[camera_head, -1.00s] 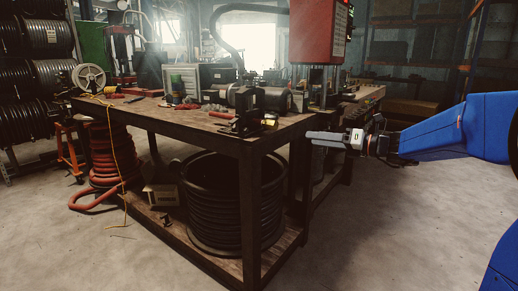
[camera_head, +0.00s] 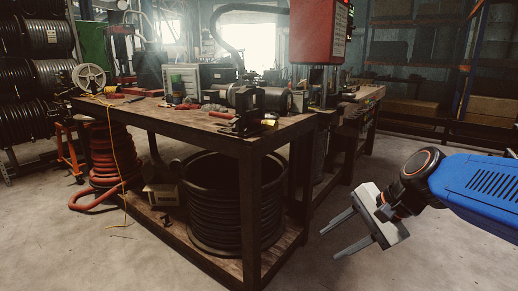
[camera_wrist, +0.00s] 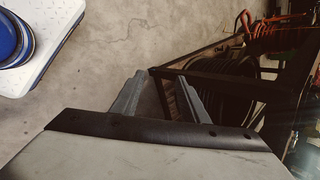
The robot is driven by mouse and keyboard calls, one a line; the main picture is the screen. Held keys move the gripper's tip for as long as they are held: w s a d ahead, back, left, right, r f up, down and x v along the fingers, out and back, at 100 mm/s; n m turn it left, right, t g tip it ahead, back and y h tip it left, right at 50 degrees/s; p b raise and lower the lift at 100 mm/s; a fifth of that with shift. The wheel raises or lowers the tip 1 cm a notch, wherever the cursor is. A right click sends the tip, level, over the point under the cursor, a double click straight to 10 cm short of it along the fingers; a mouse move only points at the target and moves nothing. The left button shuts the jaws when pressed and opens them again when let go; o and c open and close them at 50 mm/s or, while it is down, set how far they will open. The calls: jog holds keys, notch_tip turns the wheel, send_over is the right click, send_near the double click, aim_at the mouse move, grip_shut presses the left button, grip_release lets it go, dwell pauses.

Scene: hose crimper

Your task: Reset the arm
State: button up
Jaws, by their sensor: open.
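My gripper (camera_head: 329,244) is at the right in the head view, at the end of my blue arm. Its two grey fingers are apart with nothing between them. They point left and down over bare floor, to the right of the workbench (camera_head: 185,121) and apart from it. In the wrist view my gripper (camera_wrist: 163,82) shows both fingers spread and empty, with floor and the dark bench frame beyond.
The wooden workbench carries tools and a red machine (camera_head: 318,32). A large black hose coil (camera_head: 232,205) sits on its lower shelf. A red hose coil (camera_head: 105,155) stands at the left. Shelving (camera_head: 415,50) lines the back right. The concrete floor (camera_head: 300,272) around my gripper is clear.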

jog(key=s+d+f+n+h, duration=0.5)
jog(key=s+d+f+n, duration=0.1)
jog(key=s+d+n, duration=0.3)
jog(key=shift+s+d+f+n+t+h, duration=0.25)
jog(key=shift+s+n+t+h, duration=0.15)
jog(key=shift+s+n, duration=0.6)
jog(key=shift+o, duration=0.8)
jog(key=shift+s+d, duration=0.25)
jog(key=shift+d, duration=0.05)
jog(key=w+a+r+m+y, duration=0.4)
jog(key=w+a+m, duration=0.4)
jog(key=m+t+y, duration=0.6)
jog(key=m+y, duration=0.4)
jog(key=m, duration=1.5)
send_near(276, 126)
jog(key=x, duration=1.2)
jog(key=shift+c, duration=0.6)
